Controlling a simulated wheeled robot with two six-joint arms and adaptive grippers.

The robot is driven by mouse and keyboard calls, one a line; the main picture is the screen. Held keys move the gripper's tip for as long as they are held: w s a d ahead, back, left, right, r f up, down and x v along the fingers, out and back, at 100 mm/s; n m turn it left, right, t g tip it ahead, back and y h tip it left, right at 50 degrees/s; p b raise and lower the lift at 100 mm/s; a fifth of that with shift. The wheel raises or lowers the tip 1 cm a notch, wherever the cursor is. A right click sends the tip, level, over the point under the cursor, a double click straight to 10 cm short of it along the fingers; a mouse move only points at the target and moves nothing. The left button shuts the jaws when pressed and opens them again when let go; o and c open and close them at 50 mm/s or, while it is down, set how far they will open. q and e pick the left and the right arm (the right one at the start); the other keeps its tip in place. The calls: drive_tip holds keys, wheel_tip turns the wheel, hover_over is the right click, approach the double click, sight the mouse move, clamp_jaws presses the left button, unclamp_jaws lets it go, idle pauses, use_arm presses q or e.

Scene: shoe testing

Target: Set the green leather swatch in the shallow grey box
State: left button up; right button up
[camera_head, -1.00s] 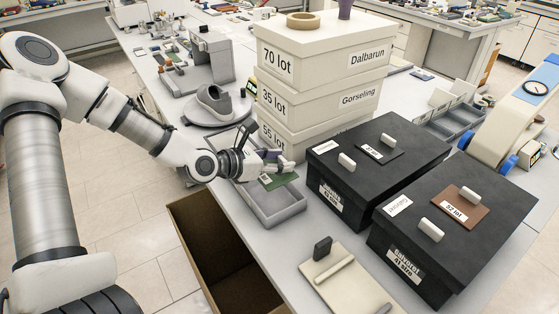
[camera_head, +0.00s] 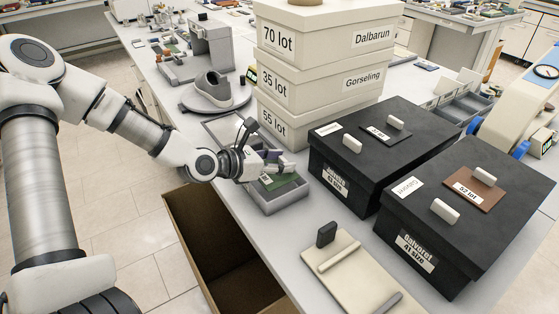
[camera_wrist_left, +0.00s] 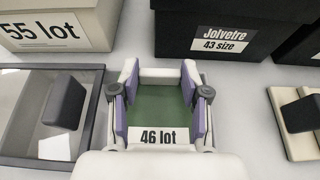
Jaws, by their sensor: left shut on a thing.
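My left gripper (camera_head: 268,166) is shut on the green leather swatch (camera_head: 281,182), which sticks out past the fingers. In the left wrist view the swatch (camera_wrist_left: 158,105) lies between the purple-padded fingers (camera_wrist_left: 156,92), its "46 lot" label toward the camera. In the head view it appears over the near part of the shallow grey box (camera_head: 284,203). I cannot tell how high it is above the floor of the box. The gripper hides part of the box. My right gripper is not in view.
Stacked cream boxes (camera_head: 281,84) stand just behind the grey box. Black lidded boxes (camera_head: 345,177) stand to the right. A cream pad (camera_head: 342,268) lies nearer on the table. An open brown carton (camera_head: 205,245) is below the table edge.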

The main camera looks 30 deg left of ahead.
sight(279, 175)
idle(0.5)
use_arm(q)
drive_tip(key=shift+b, duration=0.3)
idle(0.4)
drive_tip(key=shift+b, duration=0.45)
drive_tip(key=shift+f, duration=0.15)
idle(0.4)
drive_tip(key=shift+f+b, duration=0.3)
drive_tip(key=shift+b, duration=0.15)
drive_tip(key=shift+f+b, duration=1.95)
drive_tip(key=shift+b, duration=0.25)
drive_tip(key=o, duration=1)
drive_tip(key=shift+r, duration=0.1)
